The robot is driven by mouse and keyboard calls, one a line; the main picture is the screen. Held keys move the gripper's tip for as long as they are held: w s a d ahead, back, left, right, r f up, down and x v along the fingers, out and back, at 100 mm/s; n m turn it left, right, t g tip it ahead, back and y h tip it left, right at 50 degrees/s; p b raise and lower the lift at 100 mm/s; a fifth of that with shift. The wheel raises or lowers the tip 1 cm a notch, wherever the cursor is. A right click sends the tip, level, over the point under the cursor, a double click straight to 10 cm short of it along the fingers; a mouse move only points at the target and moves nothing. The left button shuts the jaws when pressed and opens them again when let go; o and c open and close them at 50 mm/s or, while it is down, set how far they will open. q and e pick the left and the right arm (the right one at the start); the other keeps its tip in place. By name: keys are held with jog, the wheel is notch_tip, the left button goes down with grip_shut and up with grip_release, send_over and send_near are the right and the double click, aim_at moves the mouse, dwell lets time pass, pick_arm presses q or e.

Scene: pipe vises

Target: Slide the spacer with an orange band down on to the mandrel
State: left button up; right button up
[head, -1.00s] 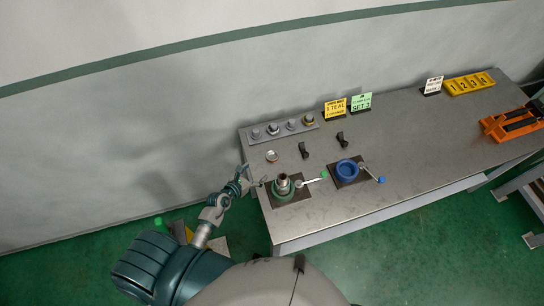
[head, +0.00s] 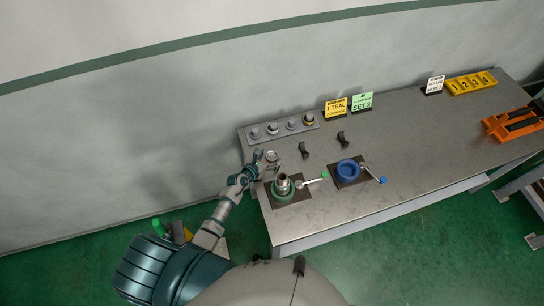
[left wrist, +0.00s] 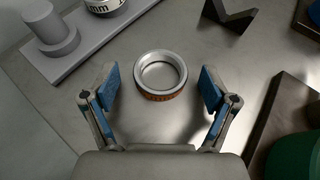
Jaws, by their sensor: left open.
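The spacer (left wrist: 160,72) is a short silver ring with an orange band around its lower side. It lies flat on the metal bench and also shows in the head view (head: 272,155). My left gripper (head: 265,162) is open, its blue-padded fingers on either side of the spacer in the left wrist view, with gaps on both sides. An upright metal post (head: 283,181), which looks like the mandrel, stands in the round green vise (head: 283,194) near the bench's left front. My right gripper is not in view.
A grey rail (head: 283,128) with several upright pieces lies behind the spacer. Two black V-shaped rests (head: 304,150) stand to its right. A blue vise (head: 347,172) with a crank is right of the green one. Sign cards and a yellow numbered tray (head: 470,83) stand farther back.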

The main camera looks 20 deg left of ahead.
pick_arm(q)
jog(key=shift+r, duration=0.1)
jog(key=c, duration=1.3)
